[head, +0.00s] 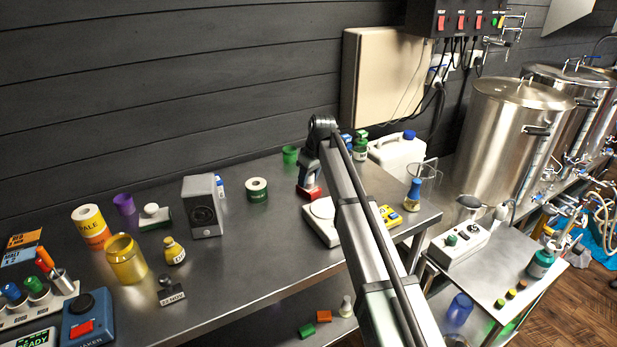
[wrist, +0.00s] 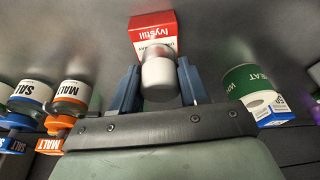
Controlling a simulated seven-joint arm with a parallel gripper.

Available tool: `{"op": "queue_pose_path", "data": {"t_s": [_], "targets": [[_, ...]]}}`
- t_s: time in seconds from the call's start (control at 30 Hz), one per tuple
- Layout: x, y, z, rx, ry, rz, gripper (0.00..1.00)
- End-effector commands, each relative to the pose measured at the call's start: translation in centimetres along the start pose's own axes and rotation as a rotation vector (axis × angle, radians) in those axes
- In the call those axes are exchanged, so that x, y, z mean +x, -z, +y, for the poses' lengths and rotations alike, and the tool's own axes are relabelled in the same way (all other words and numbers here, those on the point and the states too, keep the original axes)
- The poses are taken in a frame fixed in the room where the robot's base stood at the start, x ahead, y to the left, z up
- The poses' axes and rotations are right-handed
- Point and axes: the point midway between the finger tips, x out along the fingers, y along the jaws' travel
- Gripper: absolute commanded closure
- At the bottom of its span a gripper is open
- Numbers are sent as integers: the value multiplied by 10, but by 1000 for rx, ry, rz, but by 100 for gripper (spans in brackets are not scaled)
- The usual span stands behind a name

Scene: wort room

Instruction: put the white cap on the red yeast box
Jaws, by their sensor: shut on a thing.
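My gripper (wrist: 158,78) is shut on the white cap (wrist: 160,84), which sits between its two blue fingers in the wrist view. The red yeast box (wrist: 153,22), red and white with printed lettering, is just beyond the cap in that view. The cap overlaps the box's near edge there, and I cannot tell whether they touch. In the head view the red box (head: 309,193) stands on the steel table, with my gripper (head: 309,178) right above it.
A green-labelled roll (head: 257,190) and a grey speaker-like box (head: 203,207) stand to the left. The table in front is clear (head: 255,255).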

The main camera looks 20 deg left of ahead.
Motion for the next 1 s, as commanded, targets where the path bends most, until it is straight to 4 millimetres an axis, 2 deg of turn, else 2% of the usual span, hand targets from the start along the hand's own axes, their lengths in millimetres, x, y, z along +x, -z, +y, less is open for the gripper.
{"op": "queue_pose_path", "data": {"t_s": [0.07, 0.1, 0.33, 0.7, 0.87, 1.0], "targets": [[2, -1, 0, 0, 0, 0, 88], [2, -1, 0, 0, 0, 0, 54], [2, -1, 0, 0, 0, 0, 32], [-4, 0, 0, 0, 0, 1, 30], [-24, 1, 0, 0, -2, 2, 30], [-51, 0, 0, 0, -2, 3, 30]]}}
